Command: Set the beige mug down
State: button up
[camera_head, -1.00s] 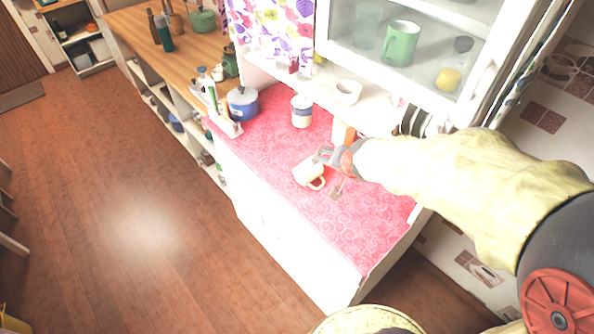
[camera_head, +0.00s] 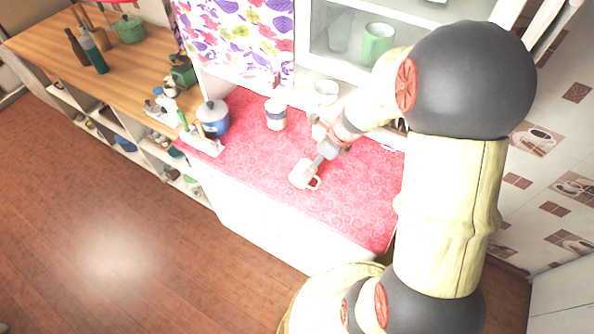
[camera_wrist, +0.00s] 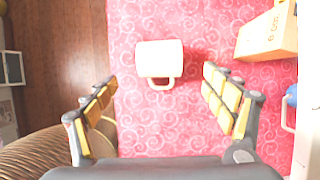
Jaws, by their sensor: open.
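The beige mug (camera_head: 301,175) is on the red patterned oilcloth counter (camera_head: 350,205), near its front edge. In the wrist view the mug (camera_wrist: 159,59) has its handle toward my gripper, and it lies ahead of the fingertips, between their lines. My gripper (camera_wrist: 161,88) is open, with one finger on each side and nothing between the pads. In the head view my gripper (camera_head: 316,163) is close to the mug, at its upper right. Whether the mug stands upright or lies on its side is hard to tell.
A blue pot (camera_head: 213,119), a white canister (camera_head: 276,114) and a white bowl (camera_head: 326,91) stand toward the back. In the wrist view an orange-and-cream box (camera_wrist: 267,36) is at the right. The counter around the mug is clear.

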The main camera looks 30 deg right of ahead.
aim_at(304, 169)
jog(key=b+x, duration=0.2)
jog(key=x, duration=0.5)
jog(key=shift+w+a+f, duration=0.25)
jog(key=shift+r, duration=0.1)
jog(key=c, duration=0.4)
jog(key=c, duration=1.7)
